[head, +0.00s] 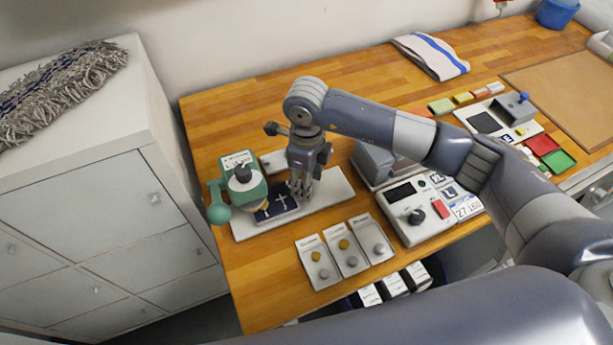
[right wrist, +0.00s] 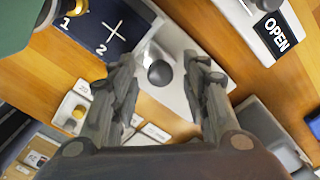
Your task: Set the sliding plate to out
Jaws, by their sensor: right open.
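The sliding plate (head: 277,204) is dark blue with white cross marks. It lies on a long white base (head: 335,193), right beside the green press (head: 241,181). In the right wrist view the plate (right wrist: 105,32) shows the numbers 1 and 2, with a brass piece at its left edge. A dark round knob (right wrist: 160,73) stands on a pale part just right of the plate. My right gripper (head: 301,196) points down over the base at the plate's right end. In the right wrist view its open fingers (right wrist: 158,95) stand either side of the knob, apart from it. My left gripper is out of view.
Three white knob panels (head: 348,254) lie at the table's front edge. A white control box (head: 410,209) and a grey box (head: 372,163) stand right of the base. A white piece labelled OPEN (right wrist: 276,34) lies at the upper right of the right wrist view. The back left tabletop is clear.

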